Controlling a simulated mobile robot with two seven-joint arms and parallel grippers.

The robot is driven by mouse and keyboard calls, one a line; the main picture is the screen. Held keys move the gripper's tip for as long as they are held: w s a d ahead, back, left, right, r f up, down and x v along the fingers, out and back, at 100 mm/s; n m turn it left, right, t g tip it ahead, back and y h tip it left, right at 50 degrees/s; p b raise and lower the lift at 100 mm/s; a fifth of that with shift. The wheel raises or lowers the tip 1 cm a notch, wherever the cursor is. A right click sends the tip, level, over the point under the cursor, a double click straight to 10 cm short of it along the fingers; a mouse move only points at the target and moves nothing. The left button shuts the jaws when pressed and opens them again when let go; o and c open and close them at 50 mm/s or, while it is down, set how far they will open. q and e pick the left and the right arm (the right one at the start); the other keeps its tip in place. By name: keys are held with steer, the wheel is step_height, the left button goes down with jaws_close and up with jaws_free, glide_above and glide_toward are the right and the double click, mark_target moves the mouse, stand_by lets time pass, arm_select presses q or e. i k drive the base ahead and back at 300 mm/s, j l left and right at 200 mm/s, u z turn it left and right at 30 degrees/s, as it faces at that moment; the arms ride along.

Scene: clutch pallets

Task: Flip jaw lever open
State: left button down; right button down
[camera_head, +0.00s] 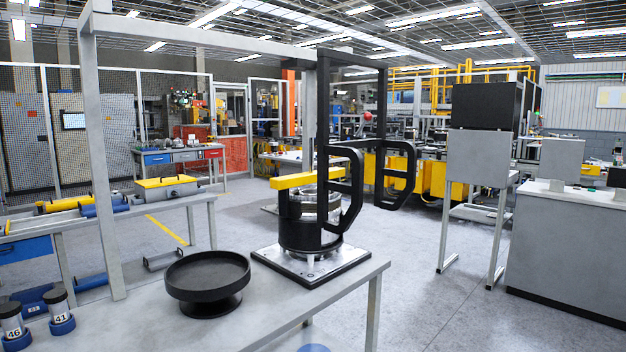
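A black and silver cylindrical fixture (303,239) stands upright on a square grey plate (337,268) on the table. A yellow bar (297,181) lies across its top and sticks out to the left. Black looped handles (412,178) on a tall black post (322,110) stand at and in front of its right side, hiding part of it. I cannot tell which part is the jaw lever, nor whether it is open. Neither of my grippers shows in the head view.
A black round dish on a foot (207,302) stands on the table (262,312), left of the plate. Two numbered cylinders in blue bases (60,316) are at the lower left. A grey frame post (104,170) rises at the left.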

mark_target(366, 116)
steer(key=u, duration=0.25)
steer(key=i+l+u, duration=0.55)
steer(key=l+u, duration=0.3)
steer(key=i+l, duration=0.15)
steer(key=l, duration=0.15)
steer(key=i+l+u, duration=0.15)
steer(key=l, duration=0.2)
steer(key=i+l, duration=0.15)
steer(key=l, duration=0.15)
steer(key=i+l, duration=0.1)
steer(key=l, duration=0.2)
steer(key=i+l, duration=0.15)
steer(key=l, duration=0.2)
steer(key=i+l, duration=0.1)
steer(key=l, duration=0.2)
steer(key=i+l+u, duration=0.1)
steer(key=l, duration=0.25)
